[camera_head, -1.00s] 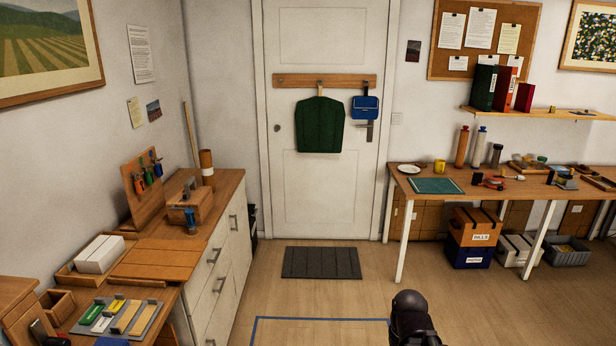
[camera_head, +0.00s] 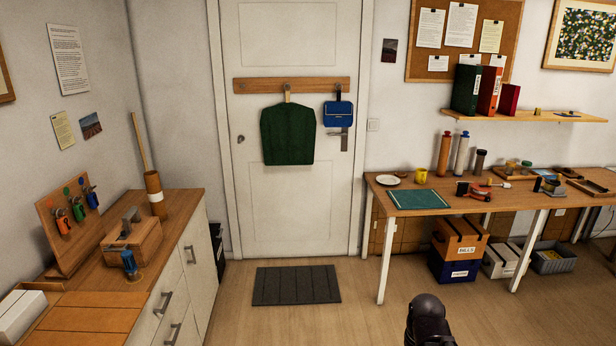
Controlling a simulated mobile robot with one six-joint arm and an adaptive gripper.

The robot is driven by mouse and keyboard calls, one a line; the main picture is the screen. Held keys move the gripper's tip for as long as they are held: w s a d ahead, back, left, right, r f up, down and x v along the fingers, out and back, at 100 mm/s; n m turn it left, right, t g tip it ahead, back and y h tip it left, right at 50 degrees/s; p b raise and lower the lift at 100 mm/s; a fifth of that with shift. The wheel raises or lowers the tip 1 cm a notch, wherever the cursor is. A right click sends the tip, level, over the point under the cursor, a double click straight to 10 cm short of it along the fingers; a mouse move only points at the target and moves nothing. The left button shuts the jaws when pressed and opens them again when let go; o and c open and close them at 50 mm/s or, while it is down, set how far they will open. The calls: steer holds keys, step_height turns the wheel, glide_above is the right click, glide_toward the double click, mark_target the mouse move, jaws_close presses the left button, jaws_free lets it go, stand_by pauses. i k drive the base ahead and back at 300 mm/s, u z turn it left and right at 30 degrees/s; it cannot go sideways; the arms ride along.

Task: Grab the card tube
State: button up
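A brown card tube (camera_head: 154,190) with a pale band stands upright on the left cabinet, near its far end by the wall. A thin wooden stick (camera_head: 139,142) rises right behind or inside it; I cannot tell which. On the right table stand an orange-brown tube with a red cap (camera_head: 444,156) and a pale tube with a blue cap (camera_head: 461,154), both upright. A dark rounded part of my arm shows at the bottom, far from all of these. My gripper's fingers are not in view.
A dark mat (camera_head: 297,285) lies before the door. The floor between cabinet and right table (camera_head: 411,199) is clear.

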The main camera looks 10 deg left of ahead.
mark_target(151, 178)
steer(key=u, duration=0.05)
steer(key=i, duration=2.35)
steer(key=u, duration=0.75)
steer(key=i, duration=0.8)
steer(key=u, duration=0.55)
steer(key=i, duration=0.8)
steer(key=u, duration=0.4)
